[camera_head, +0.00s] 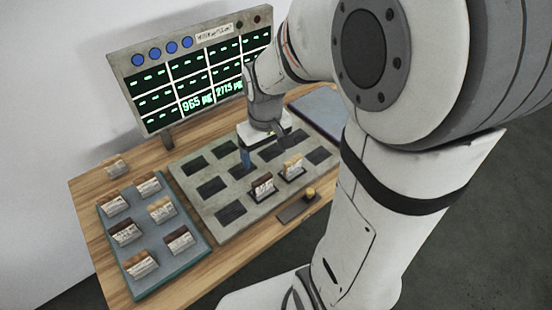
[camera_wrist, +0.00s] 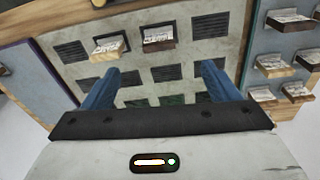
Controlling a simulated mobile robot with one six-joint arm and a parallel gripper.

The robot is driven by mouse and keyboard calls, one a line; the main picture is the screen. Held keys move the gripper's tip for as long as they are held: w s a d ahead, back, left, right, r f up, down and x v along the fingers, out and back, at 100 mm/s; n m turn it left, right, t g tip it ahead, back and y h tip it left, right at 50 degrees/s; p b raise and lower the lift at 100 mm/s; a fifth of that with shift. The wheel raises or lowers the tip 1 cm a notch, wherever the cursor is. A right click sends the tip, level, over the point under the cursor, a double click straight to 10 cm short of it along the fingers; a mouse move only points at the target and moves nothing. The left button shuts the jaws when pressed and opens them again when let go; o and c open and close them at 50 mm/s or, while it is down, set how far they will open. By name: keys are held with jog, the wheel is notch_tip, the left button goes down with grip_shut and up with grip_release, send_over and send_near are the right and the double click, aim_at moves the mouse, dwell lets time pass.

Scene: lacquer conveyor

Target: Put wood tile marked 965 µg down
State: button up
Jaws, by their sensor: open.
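My gripper (camera_head: 263,150) is above the grey slotted board (camera_head: 232,232), its blue fingers apart. Two wood tiles stand in slots of the board: a dark tile (camera_head: 263,187) and a lighter tile (camera_head: 293,168). In the wrist view the lighter tile (camera_wrist: 109,49) and the dark tile (camera_wrist: 158,41) stand beyond the fingertips, apart from them. Their labels are too small to read. The display panel (camera_head: 122,62) shows "965 µg" in a bright cell of its bottom row.
A blue-grey tray (camera_head: 162,287) with several labelled tiles lies left of the board. Another tile (camera_head: 115,166) sits on the wooden table (camera_head: 88,190) behind it. A dark plate (camera_head: 296,209) with a yellowish knob is at the board's front edge. Several slots are empty.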

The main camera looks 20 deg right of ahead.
jog(key=s+r+m+t, duration=0.2)
jog(key=s+r, duration=0.6)
jog(key=s, duration=0.2)
jog(key=shift+s, duration=0.35)
jog(key=shift+a, duration=0.1)
jog(key=shift+c, duration=0.2)
